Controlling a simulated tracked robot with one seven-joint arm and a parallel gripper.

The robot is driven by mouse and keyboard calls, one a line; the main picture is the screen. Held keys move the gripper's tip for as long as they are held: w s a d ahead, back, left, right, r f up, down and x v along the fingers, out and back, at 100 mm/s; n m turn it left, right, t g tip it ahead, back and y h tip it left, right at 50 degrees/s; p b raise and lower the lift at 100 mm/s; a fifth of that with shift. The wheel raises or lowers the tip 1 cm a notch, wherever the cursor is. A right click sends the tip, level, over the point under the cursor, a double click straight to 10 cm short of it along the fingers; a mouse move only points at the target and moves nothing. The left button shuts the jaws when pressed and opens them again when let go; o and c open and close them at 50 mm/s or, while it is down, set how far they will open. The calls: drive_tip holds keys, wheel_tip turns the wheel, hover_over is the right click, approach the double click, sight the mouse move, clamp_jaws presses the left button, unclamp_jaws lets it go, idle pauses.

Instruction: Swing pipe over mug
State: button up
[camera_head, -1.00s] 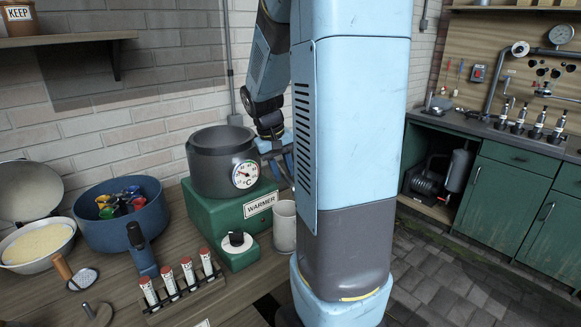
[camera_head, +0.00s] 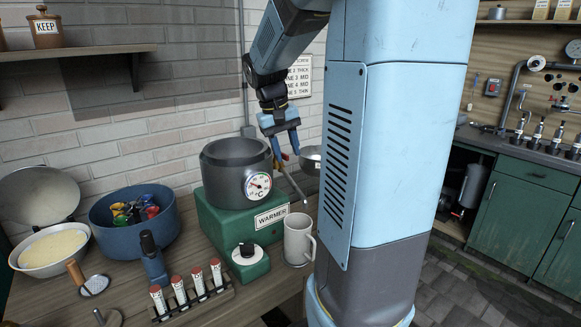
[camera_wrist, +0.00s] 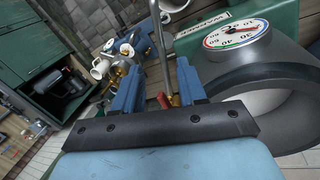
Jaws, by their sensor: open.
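A grey pot (camera_head: 222,180) with a round temperature dial sits on the green warmer (camera_head: 228,222). A pale mug (camera_head: 297,240) stands beside the warmer at its right front. A thin metal pipe (camera_head: 296,187) slants down to the right from beside the pot, its end above the mug's level; whether it is over the mug is unclear. My gripper (camera_head: 287,153) is open at the pipe's upper end. In the wrist view, the pipe (camera_wrist: 160,40) rises between the two blue fingers (camera_wrist: 157,80), with brass fittings and a red part (camera_wrist: 165,100) close to them. Contact is unclear.
A row of red-capped vials (camera_head: 190,290), a blue bowl of coloured items (camera_head: 110,222) and a pan (camera_head: 50,250) stand left on the counter. A small metal bowl (camera_head: 311,158) is behind the pipe. My arm column hides the counter's right part.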

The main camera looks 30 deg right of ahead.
sight(292, 185)
drive_tip(key=shift+v, duration=1.7)
drive_tip(key=shift+c, duration=0.5)
drive_tip(key=shift+d+f, duration=0.1)
drive_tip(key=shift+d, duration=0.1)
drive_tip(key=shift+c, duration=0.8)
drive_tip(key=s+d+f+m+y, duration=0.1)
drive_tip(key=d+m+y, duration=0.1)
drive_tip(key=m, duration=0.1)
drive_tip(key=d+f+m+y, duration=0.1)
drive_tip(key=d+m+y, duration=0.1)
drive_tip(key=d+m, duration=0.1)
drive_tip(key=s+d+f+m+y, duration=0.1)
drive_tip(key=d+m, duration=0.2)
drive_tip(key=m, duration=0.1)
drive_tip(key=shift+s+f+g+y, duration=0.35)
drive_tip(key=shift+g+y, duration=0.05)
clamp_jaws()
drive_tip(key=s+d+m+t+y, duration=0.2)
drive_tip(key=d+m+t+y, duration=0.15)
drive_tip(key=d+m, duration=0.45)
drive_tip(key=a+r+x, duration=0.1)
drive_tip(key=a+x, duration=0.1)
drive_tip(key=x, duration=1.1)
drive_tip(key=shift+a+y, duration=0.25)
drive_tip(key=shift+y, duration=0.2)
